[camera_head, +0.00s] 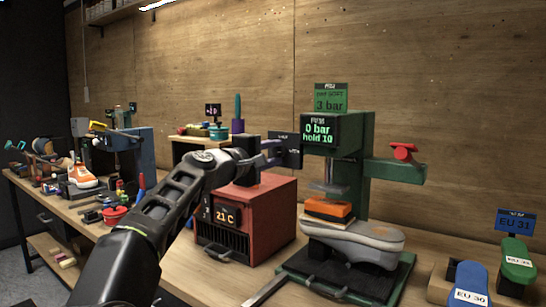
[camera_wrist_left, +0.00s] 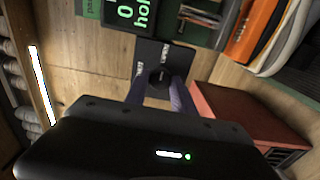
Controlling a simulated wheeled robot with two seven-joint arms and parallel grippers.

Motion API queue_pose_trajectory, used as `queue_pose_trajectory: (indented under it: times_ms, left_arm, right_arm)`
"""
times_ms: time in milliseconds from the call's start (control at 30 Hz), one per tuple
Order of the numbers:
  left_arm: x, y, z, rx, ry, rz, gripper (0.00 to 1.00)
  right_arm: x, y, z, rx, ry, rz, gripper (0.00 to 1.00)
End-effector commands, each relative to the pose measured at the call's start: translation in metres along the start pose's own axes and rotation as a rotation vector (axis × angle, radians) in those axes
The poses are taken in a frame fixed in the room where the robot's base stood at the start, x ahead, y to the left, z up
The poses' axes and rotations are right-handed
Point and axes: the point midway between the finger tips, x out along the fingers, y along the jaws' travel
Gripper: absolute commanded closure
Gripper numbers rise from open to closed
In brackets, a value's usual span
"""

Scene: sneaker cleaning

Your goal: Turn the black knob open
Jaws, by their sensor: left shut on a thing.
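The black knob (camera_wrist_left: 160,77) is round and sits on a dark panel with small white labels (camera_wrist_left: 176,57) in the left wrist view. My left gripper (camera_wrist_left: 158,92) has its two purple fingers on either side of the knob, shut on it. In the head view my left gripper (camera_head: 270,152) reaches to the dark panel (camera_head: 288,147), just left of the green press. The knob itself is hidden there. The press display (camera_head: 320,132) reads "0 bar hold 10", and a green sign (camera_head: 331,97) above reads "3 bar". My right gripper is not in view.
A red heater box (camera_head: 263,221) showing "21 C" stands below my left gripper. The green press (camera_head: 362,190) has a grey shoe (camera_head: 362,240) and an orange block (camera_head: 328,209) under its ram. A red handle (camera_head: 403,152) sits on its side arm. Foot forms (camera_head: 470,281) stand right.

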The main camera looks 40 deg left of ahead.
Motion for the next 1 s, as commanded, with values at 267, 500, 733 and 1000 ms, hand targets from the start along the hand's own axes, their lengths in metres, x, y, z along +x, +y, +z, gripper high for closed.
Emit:
queue_pose_trajectory:
  times_ms: [267,500,733,1000]
  left_arm:
    - [0.0004,-0.0011,0.0005,0.008,-0.002,-0.003,1.0]
    - [0.0004,-0.001,0.0004,0.007,-0.002,-0.002,0.58]
    - [0.0002,-0.0005,0.0002,0.006,-0.001,-0.001,0.48]
    - [-0.0063,-0.0008,-0.0002,0.005,0.0,0.0,0.48]
  right_arm:
    - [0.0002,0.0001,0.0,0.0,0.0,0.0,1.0]
    - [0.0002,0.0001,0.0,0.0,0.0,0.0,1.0]
    - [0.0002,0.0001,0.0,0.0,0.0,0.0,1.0]
    - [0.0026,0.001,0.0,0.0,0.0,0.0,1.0]
